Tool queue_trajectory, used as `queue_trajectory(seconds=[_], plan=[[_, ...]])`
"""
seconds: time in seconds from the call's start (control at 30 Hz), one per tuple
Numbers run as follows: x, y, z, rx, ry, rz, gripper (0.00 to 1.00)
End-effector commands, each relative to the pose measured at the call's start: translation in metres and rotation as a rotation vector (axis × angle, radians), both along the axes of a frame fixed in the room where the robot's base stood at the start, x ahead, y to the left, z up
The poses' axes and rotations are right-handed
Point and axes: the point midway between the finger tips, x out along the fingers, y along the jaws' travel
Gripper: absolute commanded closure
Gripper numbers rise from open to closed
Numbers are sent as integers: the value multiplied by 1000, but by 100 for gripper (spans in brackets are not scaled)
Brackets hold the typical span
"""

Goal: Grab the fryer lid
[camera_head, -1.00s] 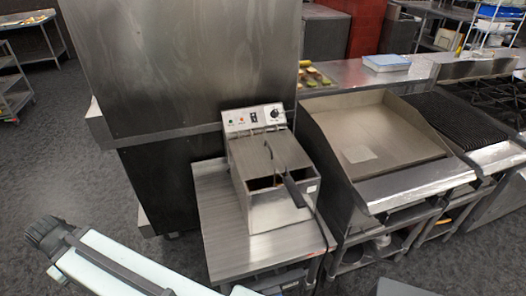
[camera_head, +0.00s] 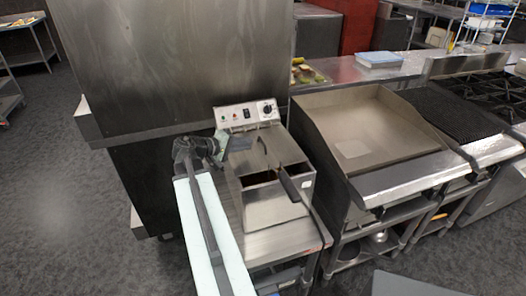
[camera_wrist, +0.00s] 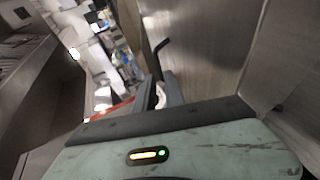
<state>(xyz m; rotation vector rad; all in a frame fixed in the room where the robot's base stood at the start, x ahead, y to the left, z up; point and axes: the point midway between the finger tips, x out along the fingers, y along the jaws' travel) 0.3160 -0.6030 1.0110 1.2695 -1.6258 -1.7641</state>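The fryer (camera_head: 278,207) is a steel box with a control panel at its back, standing on a metal table. The flat steel fryer lid (camera_head: 250,160) covers the back part of its top, with a thin dark handle on it. A black basket handle sticks out over the front. My gripper (camera_head: 222,143) is just left of the fryer's back, at about the height of its top. Contact with the lid cannot be made out. Its fingers are small and unclear in the head view.
A tall steel cabinet (camera_head: 180,60) stands close behind and left of my gripper. A griddle (camera_head: 365,140) is right of the fryer, with a black grill (camera_head: 450,112) beyond. A cord hangs at the fryer's right front. Open floor (camera_head: 60,215) lies to the left.

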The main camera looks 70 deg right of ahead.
Motion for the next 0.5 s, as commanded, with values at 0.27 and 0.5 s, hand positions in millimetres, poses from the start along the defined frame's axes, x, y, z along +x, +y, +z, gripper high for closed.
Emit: queue_trajectory(seconds=[0.27,0.5], plan=[[-15,-13,-4,-5,4,-17,86],[-23,-28,-9,-4,3,-16,86]])
